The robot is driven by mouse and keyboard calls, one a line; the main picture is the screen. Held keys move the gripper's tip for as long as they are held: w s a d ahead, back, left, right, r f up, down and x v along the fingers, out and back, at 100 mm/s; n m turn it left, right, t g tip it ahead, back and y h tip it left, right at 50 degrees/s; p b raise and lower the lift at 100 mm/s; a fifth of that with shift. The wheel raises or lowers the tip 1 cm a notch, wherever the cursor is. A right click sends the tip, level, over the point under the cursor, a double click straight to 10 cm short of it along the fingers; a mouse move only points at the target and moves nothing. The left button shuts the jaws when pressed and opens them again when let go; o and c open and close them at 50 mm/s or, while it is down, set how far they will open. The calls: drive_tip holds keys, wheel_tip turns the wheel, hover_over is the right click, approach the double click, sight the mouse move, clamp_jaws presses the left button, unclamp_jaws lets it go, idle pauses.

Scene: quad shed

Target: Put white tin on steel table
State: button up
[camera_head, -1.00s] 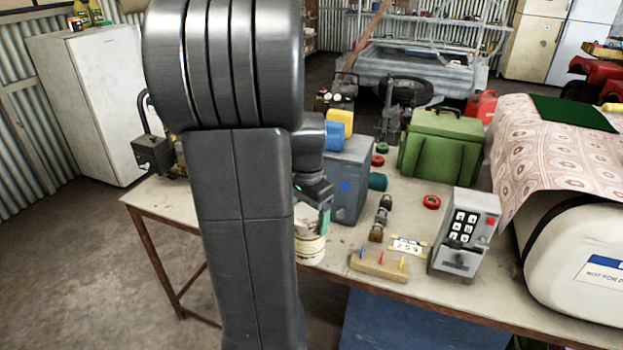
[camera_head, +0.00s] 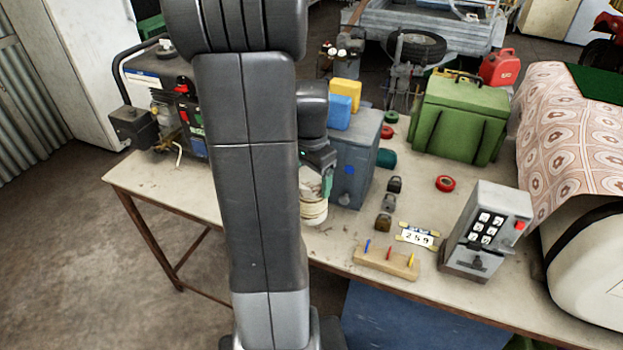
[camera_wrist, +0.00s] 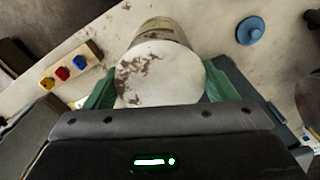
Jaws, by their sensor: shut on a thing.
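The white tin (camera_head: 313,208) is pale with rust-brown patches on its round top, as the wrist view (camera_wrist: 160,75) shows. My gripper (camera_head: 314,190) is shut on the tin, with a green finger on each side of it in the wrist view. The steel table (camera_head: 335,240) is the long pale top with brown legs, and the tin is over its front part. I cannot tell whether the tin's base touches the table. My arm hides part of the table to the left of the tin.
A grey metal box (camera_head: 352,165) stands close behind the tin. A wooden block with coloured pegs (camera_head: 388,262), small padlocks (camera_head: 389,203), a number plate (camera_head: 416,237) and a keypad box (camera_head: 487,232) are to the right. A green case (camera_head: 458,115) stands at the back.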

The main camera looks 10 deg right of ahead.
drive_tip(key=shift+f, duration=3.05)
drive_tip(key=shift+f, duration=0.2)
drive_tip(key=o, duration=1.6)
wheel_tip(320, 180, up, 12)
drive_tip(key=shift+r, duration=0.25)
drive_tip(key=shift+f, duration=0.15)
